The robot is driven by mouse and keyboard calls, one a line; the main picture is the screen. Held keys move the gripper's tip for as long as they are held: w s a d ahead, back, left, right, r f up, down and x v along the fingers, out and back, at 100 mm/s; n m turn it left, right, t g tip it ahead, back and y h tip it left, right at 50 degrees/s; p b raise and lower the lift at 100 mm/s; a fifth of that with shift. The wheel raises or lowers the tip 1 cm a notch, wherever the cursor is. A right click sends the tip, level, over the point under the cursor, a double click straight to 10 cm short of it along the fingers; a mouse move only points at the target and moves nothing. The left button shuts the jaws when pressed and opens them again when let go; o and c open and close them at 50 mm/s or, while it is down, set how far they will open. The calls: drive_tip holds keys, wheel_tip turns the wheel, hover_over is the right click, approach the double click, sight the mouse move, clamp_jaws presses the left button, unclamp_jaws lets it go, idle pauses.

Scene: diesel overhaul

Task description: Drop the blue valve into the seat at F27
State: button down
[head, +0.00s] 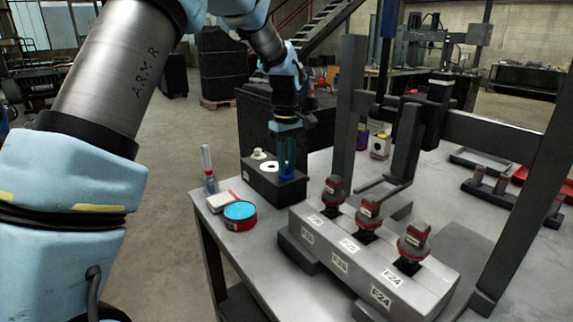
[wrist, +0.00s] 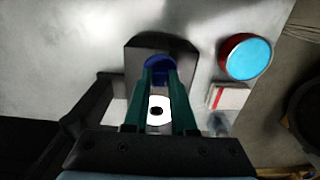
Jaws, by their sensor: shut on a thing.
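My gripper (head: 287,160) points down over a dark block (head: 259,183) on the bench, its teal fingers shut on the blue valve. In the wrist view the blue valve (wrist: 158,68) is a round blue shape between the fingertips (wrist: 160,75), above or in the far part of the block. I cannot tell whether it is clear of the block. A grey labelled block (head: 325,262) stands nearer on the bench with several small tags. One tag (head: 380,296) at its near end may read F27, but the print is unclear. The seat at F27 cannot be made out.
A white ring (head: 269,167) and a cream knob (head: 259,154) sit on the dark block. A blue-topped red tin (head: 240,215) is at the left edge. Three red-capped parts (head: 367,220) rise from the labelled block. A dark upright frame (head: 350,110) stands behind it.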

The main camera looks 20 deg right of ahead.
drive_tip(key=shift+r, duration=0.1)
drive_tip(key=shift+r+p, duration=2.3)
drive_tip(key=shift+r, duration=0.65)
